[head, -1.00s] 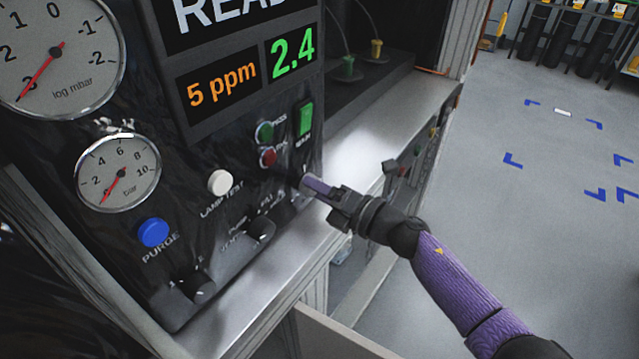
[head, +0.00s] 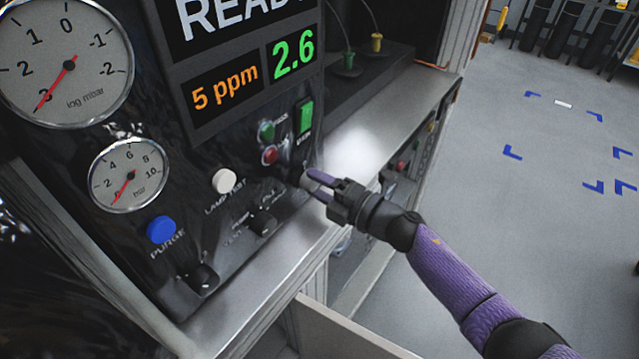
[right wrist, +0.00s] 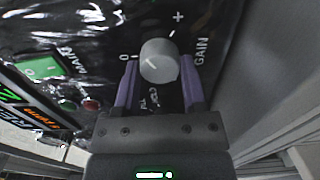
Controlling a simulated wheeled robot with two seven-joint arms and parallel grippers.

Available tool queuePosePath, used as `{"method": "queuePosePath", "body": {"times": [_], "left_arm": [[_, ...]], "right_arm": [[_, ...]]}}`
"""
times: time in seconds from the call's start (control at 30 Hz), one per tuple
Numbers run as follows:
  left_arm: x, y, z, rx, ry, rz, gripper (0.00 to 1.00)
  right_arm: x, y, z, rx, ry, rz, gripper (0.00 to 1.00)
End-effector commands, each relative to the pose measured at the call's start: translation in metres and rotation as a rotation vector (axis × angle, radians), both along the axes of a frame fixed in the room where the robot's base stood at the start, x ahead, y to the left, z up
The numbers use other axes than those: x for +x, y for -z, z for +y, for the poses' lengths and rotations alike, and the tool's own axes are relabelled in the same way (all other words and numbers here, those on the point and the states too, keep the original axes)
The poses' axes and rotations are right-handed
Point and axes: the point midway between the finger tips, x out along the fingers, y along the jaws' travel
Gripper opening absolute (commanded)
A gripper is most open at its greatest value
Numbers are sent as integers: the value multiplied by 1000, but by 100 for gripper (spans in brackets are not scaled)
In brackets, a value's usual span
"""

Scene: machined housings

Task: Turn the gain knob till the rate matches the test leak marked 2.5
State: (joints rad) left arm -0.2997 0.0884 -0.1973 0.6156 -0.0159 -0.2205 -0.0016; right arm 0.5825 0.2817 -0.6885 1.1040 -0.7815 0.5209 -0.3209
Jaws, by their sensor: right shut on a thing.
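The gain knob (right wrist: 159,62), a round grey knob, sits on the black panel between "0" and "+" marks in the right wrist view. My right gripper (head: 313,187) is shut on it, with one purple finger on each side (right wrist: 159,85). In the head view the fingers mostly cover the knob. The display (head: 243,62) on the panel shows "5 ppm" in orange and "2.6" in green, under the word "READY", which is partly cut off. My left gripper is out of view.
Near the knob are a white lamp test button (head: 223,181), a red button (head: 269,155), a green button (head: 266,131) and a green main switch (head: 305,116). A blue purge button (head: 161,229) and two gauges are at the left. A metal ledge (head: 270,268) runs below the panel.

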Motion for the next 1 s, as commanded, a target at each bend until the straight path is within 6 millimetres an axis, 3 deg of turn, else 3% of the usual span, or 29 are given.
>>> {"method": "queuePosePath", "body": {"times": [0.23, 0.27, 0.4, 0.77, 1.0], "left_arm": [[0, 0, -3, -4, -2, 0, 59], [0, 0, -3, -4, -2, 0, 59], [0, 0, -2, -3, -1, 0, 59], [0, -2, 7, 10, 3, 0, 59], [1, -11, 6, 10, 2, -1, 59]], "right_arm": [[0, 1, 0, -2, 1, 2, 0], [0, 1, 0, -2, 1, 2, 58], [0, 1, 0, -2, 0, 0, 87], [-4, 0, -6, -1, 1, 0, 89], [-37, 1, -51, -3, 1, 2, 89]]}}
